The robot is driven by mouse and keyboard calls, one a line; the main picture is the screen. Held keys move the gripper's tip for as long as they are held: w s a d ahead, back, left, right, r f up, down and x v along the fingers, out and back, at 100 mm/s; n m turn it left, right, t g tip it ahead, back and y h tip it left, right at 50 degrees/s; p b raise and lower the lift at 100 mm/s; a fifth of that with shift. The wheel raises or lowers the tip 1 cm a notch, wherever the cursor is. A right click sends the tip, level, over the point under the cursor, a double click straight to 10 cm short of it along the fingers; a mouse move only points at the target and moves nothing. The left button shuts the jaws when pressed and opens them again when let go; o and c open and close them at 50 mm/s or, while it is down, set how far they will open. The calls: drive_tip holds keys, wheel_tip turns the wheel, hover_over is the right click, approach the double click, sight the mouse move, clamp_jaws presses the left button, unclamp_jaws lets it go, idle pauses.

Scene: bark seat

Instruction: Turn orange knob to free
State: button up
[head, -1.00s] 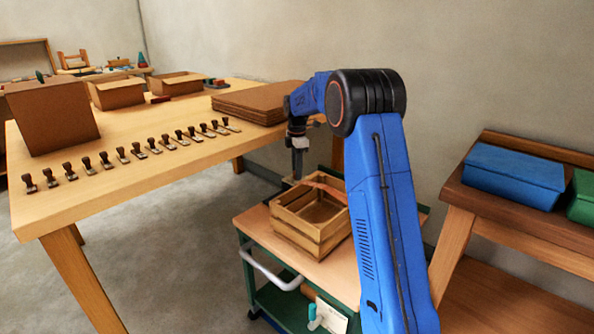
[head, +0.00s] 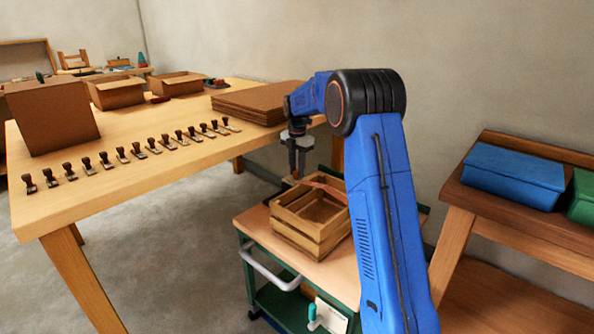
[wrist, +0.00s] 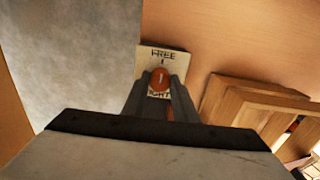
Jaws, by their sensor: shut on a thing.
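The orange knob (wrist: 161,79) sits on a pale square plate (wrist: 175,58) in the wrist view. The plate reads FREE at its far edge and a partly covered word ending in "IGHT" at its near side. A dark mark shows on the knob, roughly in line with FREE. My gripper (wrist: 160,84) is shut on the knob, one finger on each side. In the head view my gripper (head: 297,168) points down behind the wooden crate, at the back of the cart; I cannot make out the knob there.
The wooden crate (head: 283,222) stands on the cart top (head: 258,228), close to my gripper on its near side. A long table (head: 130,185) with a row of stamp-like pieces and boxes is to the left. A bench (head: 520,225) with a blue box (head: 513,177) is to the right.

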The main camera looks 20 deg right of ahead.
sight(297, 171)
idle(0.3)
drive_tip(key=o, duration=1)
drive_tip(key=shift+o, duration=0.2)
drive_tip(key=shift+r, duration=0.1)
wheel_tip(297, 171, up, 17)
drive_tip(key=shift+r, duration=0.15)
